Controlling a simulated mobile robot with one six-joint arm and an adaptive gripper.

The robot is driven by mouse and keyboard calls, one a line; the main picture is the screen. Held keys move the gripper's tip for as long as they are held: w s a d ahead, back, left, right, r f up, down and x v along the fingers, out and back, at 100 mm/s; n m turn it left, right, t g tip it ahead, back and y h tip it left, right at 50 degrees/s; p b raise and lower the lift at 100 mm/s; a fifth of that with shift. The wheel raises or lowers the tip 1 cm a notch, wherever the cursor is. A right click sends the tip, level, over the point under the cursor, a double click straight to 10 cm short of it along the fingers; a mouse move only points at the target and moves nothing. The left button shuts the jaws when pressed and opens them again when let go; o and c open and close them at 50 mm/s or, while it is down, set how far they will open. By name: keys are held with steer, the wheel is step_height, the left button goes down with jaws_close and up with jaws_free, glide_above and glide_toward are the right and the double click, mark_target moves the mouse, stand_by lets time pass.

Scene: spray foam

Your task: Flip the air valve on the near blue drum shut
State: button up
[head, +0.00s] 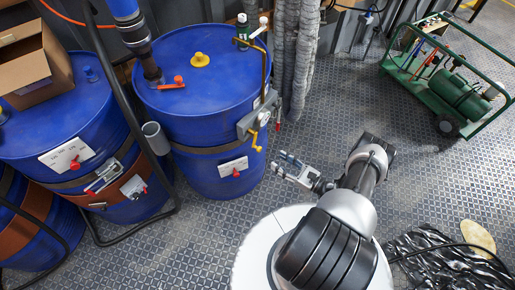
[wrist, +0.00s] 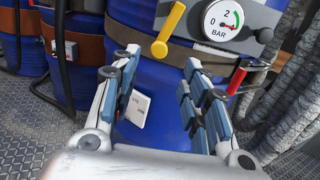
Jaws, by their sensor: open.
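The blue drum (head: 205,125) in the middle of the head view stands upright and carries a grey panel (head: 246,122) on its right side. In the wrist view this drum (wrist: 150,80) fills the middle. The panel there shows a yellow lever (wrist: 168,28), tilted with its knob low, a round BAR gauge (wrist: 222,18) and, to the right, a red handle (wrist: 237,78) sloping downward. I cannot tell from labels which is the air valve. My gripper (head: 279,162) is open and empty, right of the drum; in the wrist view its fingers (wrist: 158,62) point toward the drum below the yellow lever, apart from it.
Another blue drum (head: 60,125) with a cardboard box (head: 33,62) stands at left. Grey ribbed hoses (head: 296,50) hang behind the panel side. A green cart (head: 450,80) is at upper right. Black sheeting (head: 440,255) lies at lower right. Floor between drum and cart is clear.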

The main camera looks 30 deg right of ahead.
mark_target(258, 146)
steer(key=b+x, duration=0.1)
steer(key=x, duration=1.1)
steer(key=shift+a, duration=0.1)
steer(key=shift+s, duration=0.1)
jaws_close()
steer(key=shift+f, duration=0.1)
